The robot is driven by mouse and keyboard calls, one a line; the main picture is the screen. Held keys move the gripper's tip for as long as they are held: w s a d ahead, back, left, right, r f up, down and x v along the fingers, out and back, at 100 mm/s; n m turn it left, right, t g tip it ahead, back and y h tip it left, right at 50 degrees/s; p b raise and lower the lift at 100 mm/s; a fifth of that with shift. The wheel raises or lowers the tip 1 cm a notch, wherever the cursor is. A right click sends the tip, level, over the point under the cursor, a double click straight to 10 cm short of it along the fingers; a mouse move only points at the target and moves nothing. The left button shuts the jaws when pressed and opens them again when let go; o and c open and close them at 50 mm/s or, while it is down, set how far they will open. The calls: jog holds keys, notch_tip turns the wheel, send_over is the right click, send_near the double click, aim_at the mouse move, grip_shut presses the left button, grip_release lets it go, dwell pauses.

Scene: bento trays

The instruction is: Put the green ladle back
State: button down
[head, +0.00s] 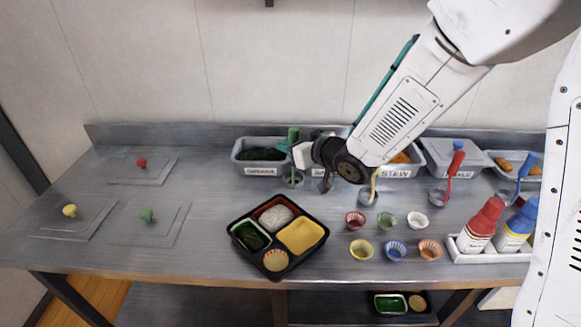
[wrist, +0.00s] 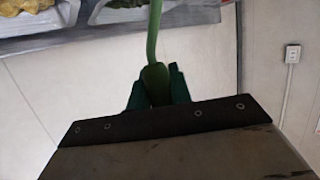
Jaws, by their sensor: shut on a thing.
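The green ladle (head: 293,137) is upright in the head view, its handle gripped by my gripper (head: 298,155). The wrist view shows the gripper (wrist: 157,88) shut around the dark green grip of the ladle (wrist: 154,40), with the thin green stem running out beyond the fingers.
Cups with yellow (head: 374,180), red (head: 454,165) and blue (head: 525,167) ladles stand to the right. A filled bento tray (head: 279,276), several small cups and a sauce bottle rack (head: 490,258) are in front. Lidded plates with coloured knobs lie at left.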

send_over(289, 176)
jog(key=shift+f, duration=2.55)
jog(key=c, duration=1.3)
grip_release()
jog(key=shift+f, duration=0.15)
jog(key=shift+d, duration=0.1)
